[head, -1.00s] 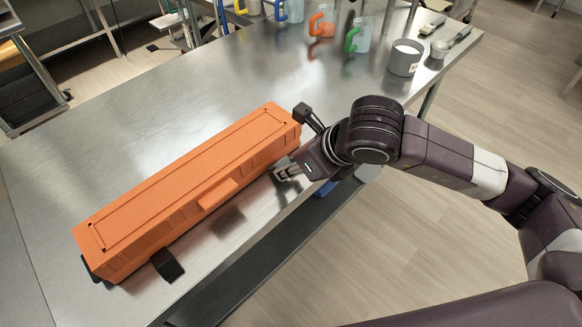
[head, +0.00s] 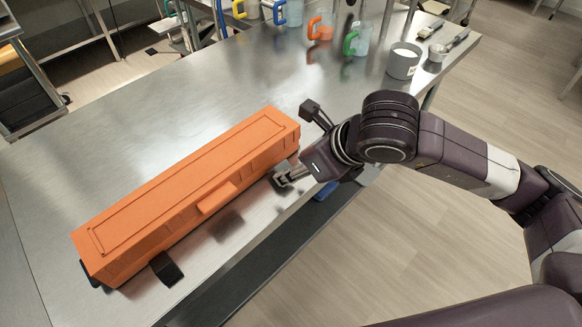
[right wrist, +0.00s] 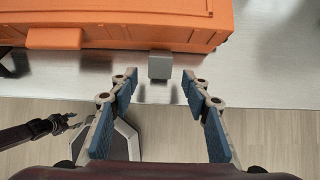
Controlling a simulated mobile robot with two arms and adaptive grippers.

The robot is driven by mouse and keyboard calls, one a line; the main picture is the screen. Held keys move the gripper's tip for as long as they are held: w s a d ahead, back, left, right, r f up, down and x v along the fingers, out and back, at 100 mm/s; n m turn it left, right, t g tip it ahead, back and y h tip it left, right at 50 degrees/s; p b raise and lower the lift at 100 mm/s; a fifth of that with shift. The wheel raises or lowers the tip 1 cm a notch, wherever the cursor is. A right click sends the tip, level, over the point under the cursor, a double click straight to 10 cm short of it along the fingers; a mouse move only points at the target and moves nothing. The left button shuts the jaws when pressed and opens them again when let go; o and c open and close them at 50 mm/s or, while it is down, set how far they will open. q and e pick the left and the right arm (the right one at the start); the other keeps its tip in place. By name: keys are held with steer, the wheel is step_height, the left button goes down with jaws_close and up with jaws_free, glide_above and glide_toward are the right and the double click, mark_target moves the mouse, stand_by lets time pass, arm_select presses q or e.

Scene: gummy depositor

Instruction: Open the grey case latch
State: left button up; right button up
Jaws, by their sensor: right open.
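The orange case (head: 185,190) lies closed on the steel table, and its front side fills the top of the right wrist view (right wrist: 130,20). The grey latch (right wrist: 160,65) juts out from the lower front edge of the case in the right wrist view. In the head view it is hard to tell from my fingertips. My right gripper (head: 284,178) is at the right end of the case front. Its blue-padded fingers (right wrist: 158,88) are spread and empty, with the latch just ahead between them.
A black flap (head: 167,268) sticks out at the case's near left front, over the table (head: 105,150). Several jugs with coloured handles and a grey cup (head: 404,60) stand at the far side. The table's front edge runs close to my right gripper.

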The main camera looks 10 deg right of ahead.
steer(key=v, duration=0.9)
steer(key=shift+r, duration=0.15)
